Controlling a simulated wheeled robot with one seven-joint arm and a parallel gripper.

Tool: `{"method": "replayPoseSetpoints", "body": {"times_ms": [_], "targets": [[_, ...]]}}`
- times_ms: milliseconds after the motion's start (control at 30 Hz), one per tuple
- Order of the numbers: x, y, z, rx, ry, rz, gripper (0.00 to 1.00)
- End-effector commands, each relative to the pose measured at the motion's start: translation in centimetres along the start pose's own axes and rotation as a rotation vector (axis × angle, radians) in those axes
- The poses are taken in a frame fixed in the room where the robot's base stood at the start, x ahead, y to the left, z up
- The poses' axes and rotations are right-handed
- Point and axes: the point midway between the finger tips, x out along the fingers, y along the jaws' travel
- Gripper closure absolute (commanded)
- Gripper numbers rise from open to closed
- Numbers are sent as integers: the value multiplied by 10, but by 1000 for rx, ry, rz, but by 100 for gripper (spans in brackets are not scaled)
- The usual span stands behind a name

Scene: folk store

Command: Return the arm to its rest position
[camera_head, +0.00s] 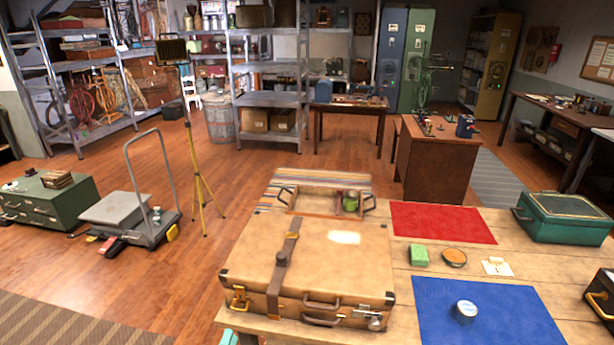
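My arm and my gripper do not show in the head view, so I cannot see the arm's pose or what the gripper holds. A light wooden table (395,325) fills the lower right of the view. On it lies a closed tan suitcase (345,268) with a brown strap. Behind the suitcase is a shallow wooden tray (316,202) with handles and a green item in it. A red mat (443,222) and a blue mat (490,318) lie to the right of these. A small round white container (465,311) stands on the blue mat.
A green block (418,255), a round tin (454,257) and a small pale item (497,266) sit between the mats. A green case (565,217) stands at the table's right. Left on the floor are a hand cart (135,218), a tripod lamp (198,185) and a green chest (45,199).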

Motion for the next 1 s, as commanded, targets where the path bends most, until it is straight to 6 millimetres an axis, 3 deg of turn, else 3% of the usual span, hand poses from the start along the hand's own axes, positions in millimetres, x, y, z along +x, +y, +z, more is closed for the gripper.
{"method": "replayPoseSetpoints", "body": {"times_ms": [33,200,433,600,700,833,1000], "targets": [[22,-17,-17,-26,16,-49,73],[82,-84,-68,-127,52,-222,73],[126,-173,-131,-320,76,-436,73],[134,-217,-167,-507,75,-550,73],[132,-230,-184,-626,66,-593,73],[123,-237,-203,-784,47,-629,73],[101,-228,-224,-983,5,-639,73]]}}
